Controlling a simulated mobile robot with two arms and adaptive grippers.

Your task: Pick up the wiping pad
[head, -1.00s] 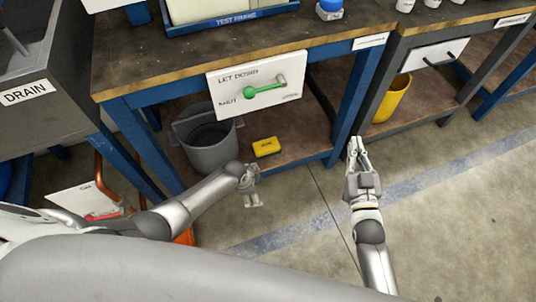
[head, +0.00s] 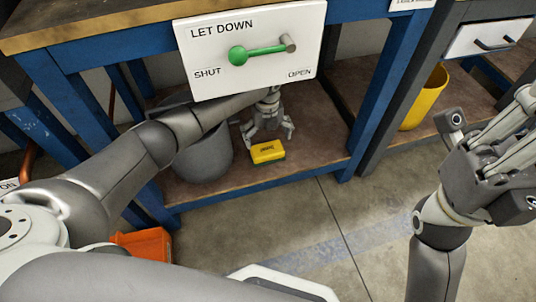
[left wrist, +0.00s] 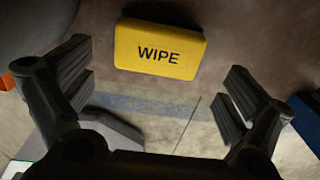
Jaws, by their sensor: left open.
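The wiping pad (head: 267,152) is a yellow block with a darker underside, lying on the lower shelf of the blue bench. In the left wrist view the pad (left wrist: 160,48) reads "WIPE" and lies beyond the fingers, not between them. My left gripper (head: 268,133) is open and empty, reaching under the bench just behind and above the pad. Its spread fingers also show in the left wrist view (left wrist: 158,102). My right gripper (head: 520,120) is at the right side, away from the pad; its jaw state is unclear.
A grey bucket (head: 204,158) stands on the shelf left of the pad, close to my left arm. A white "LET DOWN" panel with a green lever (head: 258,52) hangs above. A yellow bin (head: 424,98) stands at right. An orange object (head: 145,244) is at lower left.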

